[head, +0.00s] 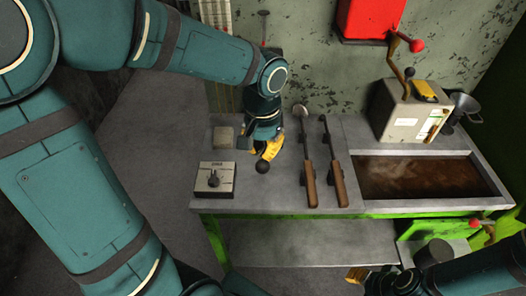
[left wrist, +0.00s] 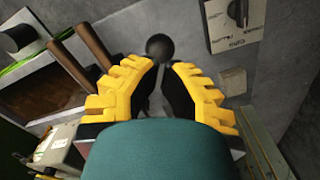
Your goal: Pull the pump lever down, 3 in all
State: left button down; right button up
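A lever with a round black knob (head: 262,166) shows just in front of my left gripper (head: 269,152), low over the bench; I take it to be the pump lever. In the left wrist view the knob (left wrist: 159,47) lies just beyond and between the yellow fingertips. Part of a thin rod shows between the fingers, which stand apart with a gap. The lever's base is hidden behind the gripper. My right gripper (head: 358,274) shows only in part at the bottom edge of the head view, below the bench, and its finger opening is hidden.
A switch box (head: 214,180) and a small grey block (head: 223,138) sit left on the bench. Two wooden-handled tools (head: 310,186) (head: 340,184) lie to the right, beside a brown-filled trough (head: 420,176). A cream box with a crank (head: 405,112) stands behind.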

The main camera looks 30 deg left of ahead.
aim_at(262, 171)
pick_arm(q)
jog(key=shift+f, duration=0.1)
jog(key=f+b, duration=0.3)
jog(key=shift+s+d+f, duration=0.15)
jog(key=shift+s+d, duration=0.05)
jog(key=shift+s, duration=0.1)
jog(key=shift+s+d+f+b, duration=0.1)
jog(key=shift+s+f+b, duration=0.05)
jog(key=shift+f+b, duration=0.55)
jog(key=shift+s+d+f+b, duration=0.15)
jog(key=shift+f+b, duration=0.4)
jog(key=shift+f, duration=0.3)
jog(key=shift+s+f+b, duration=0.15)
jog(key=shift+f+b, duration=0.45)
jog(key=shift+f, duration=0.2)
